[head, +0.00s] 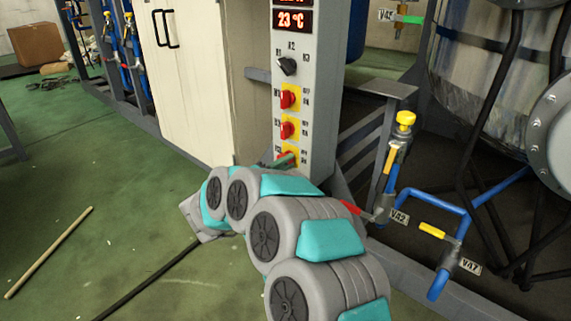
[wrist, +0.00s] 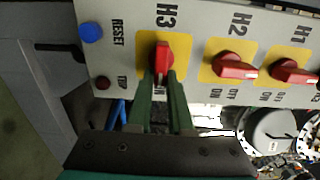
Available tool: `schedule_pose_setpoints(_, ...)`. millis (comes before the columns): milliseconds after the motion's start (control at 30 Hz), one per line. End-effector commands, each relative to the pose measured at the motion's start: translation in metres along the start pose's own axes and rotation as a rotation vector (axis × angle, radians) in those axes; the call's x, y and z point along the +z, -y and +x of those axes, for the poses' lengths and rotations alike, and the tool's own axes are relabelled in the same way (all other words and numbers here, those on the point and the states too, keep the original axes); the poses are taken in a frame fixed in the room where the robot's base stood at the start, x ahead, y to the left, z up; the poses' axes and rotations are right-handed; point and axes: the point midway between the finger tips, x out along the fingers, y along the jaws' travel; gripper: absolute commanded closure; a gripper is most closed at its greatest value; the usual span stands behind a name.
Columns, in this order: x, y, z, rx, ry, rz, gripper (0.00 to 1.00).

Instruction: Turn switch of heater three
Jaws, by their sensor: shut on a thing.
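The heater three switch is a red knob (wrist: 164,53) on a yellow plate marked H3, in the wrist view. My gripper (wrist: 162,77) has its two green fingers shut on the knob's lower part. The knob stands upright in this view, while the H2 knob (wrist: 235,66) and H1 knob (wrist: 292,71) lie nearly sideways. In the head view my gripper (head: 284,161) reaches the lowest yellow plate on the grey control panel (head: 318,110). The H3 knob is mostly hidden there by the fingers.
A blue reset button (wrist: 91,33) and a dark red button (wrist: 102,82) sit beside H3. A black selector (head: 286,66) is higher on the panel. Blue pipes with valves (head: 405,118) stand to the right. Green floor (head: 130,220) lies open to the left, with a stick on it.

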Motion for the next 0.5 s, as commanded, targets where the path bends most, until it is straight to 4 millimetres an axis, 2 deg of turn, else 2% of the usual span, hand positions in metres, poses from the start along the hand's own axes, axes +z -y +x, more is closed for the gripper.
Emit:
schedule_pose_setpoints(67, -0.0011, -0.0016, 0.0002, 0.003, -0.003, -0.001, 1.00)
schedule_pose_setpoints(100, -0.0011, -0.0016, 0.0003, 0.003, -0.003, -0.001, 0.78)
schedule_pose_setpoints(333, -0.0007, -0.0010, 0.0001, 0.002, -0.002, -0.002, 0.52)
schedule_pose_setpoints(500, -0.0004, -0.0008, 0.0001, 0.001, -0.001, -0.002, 0.51)
